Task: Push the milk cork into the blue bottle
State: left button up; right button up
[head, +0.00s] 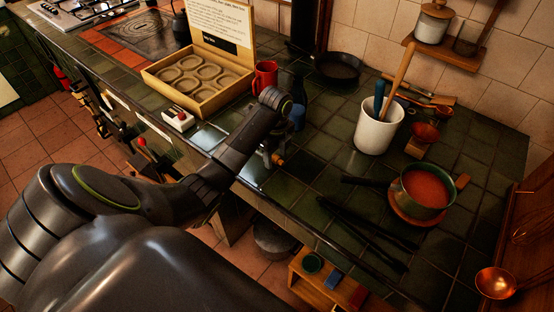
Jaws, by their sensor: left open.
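My left arm reaches in from the left over the tiled counter, and its gripper (273,157) points down near the counter's front edge. The gripper is open. A small orange-brown piece (279,159), possibly the milk cork, shows right at the fingertips; I cannot tell whether it touches them. A dark blue shape (298,116), likely the blue bottle, stands just behind my wrist, which hides much of it. I cannot see its mouth clearly. My right gripper is not in view.
An open wooden box (188,98) with round recesses and a red mug (264,76) stand behind the arm. A white utensil crock (378,132), a pot of red sauce (424,191) and dark tongs-like bars (368,228) lie to the right. A black pan (338,66) is at the back.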

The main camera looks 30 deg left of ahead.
pick_arm(q)
jog(key=c, duration=1.1)
jog(key=shift+o, duration=0.2)
